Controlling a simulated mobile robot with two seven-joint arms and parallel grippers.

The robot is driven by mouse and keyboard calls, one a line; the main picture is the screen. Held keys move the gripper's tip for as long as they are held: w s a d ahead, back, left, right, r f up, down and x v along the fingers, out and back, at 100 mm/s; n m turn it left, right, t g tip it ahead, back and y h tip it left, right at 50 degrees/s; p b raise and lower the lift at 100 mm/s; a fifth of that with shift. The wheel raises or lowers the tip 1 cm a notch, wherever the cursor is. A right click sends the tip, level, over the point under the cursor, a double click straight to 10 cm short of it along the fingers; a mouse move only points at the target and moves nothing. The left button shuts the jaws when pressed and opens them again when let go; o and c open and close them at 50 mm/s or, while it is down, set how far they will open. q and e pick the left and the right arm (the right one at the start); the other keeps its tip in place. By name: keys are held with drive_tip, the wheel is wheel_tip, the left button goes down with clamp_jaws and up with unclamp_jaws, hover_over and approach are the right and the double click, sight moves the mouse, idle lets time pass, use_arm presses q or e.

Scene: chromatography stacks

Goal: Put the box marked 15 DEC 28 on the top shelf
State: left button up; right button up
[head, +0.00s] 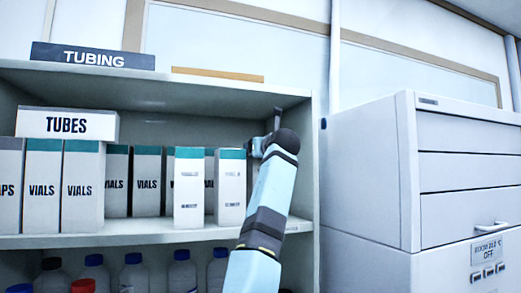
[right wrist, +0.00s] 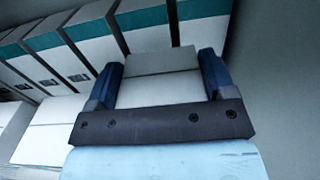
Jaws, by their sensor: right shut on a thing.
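My right gripper (head: 268,146) reaches into the shelf unit near its right wall. In the right wrist view, the right gripper (right wrist: 162,64) has its two dark blue fingers on either side of a white box (right wrist: 160,90) and is shut on it. Another white box with a teal band (right wrist: 146,20) shows just beyond. The held box is mostly hidden by my arm in the head view, and no date on it can be read. Two boxes with small labels (head: 188,190) (head: 230,187) stand left of my gripper. My left gripper is not in view.
Several VIALS boxes (head: 83,188) stand on the shelf (head: 150,236), with a TUBES box (head: 67,124) lying across some. Capped bottles (head: 133,274) stand below. A TUBING sign (head: 92,57) is on the upper board (head: 140,84). A grey drawer cabinet (head: 365,175) stands at right.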

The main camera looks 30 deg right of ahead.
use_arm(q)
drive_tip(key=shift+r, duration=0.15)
use_arm(e)
drive_tip(key=shift+f, duration=0.4)
drive_tip(key=shift+f+b, duration=0.15)
drive_tip(key=shift+b, duration=0.15)
drive_tip(key=o, duration=1.3)
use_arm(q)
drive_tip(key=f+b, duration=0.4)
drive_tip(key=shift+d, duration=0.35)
use_arm(e)
drive_tip(key=v, duration=1.2)
drive_tip(key=shift+r, duration=0.25)
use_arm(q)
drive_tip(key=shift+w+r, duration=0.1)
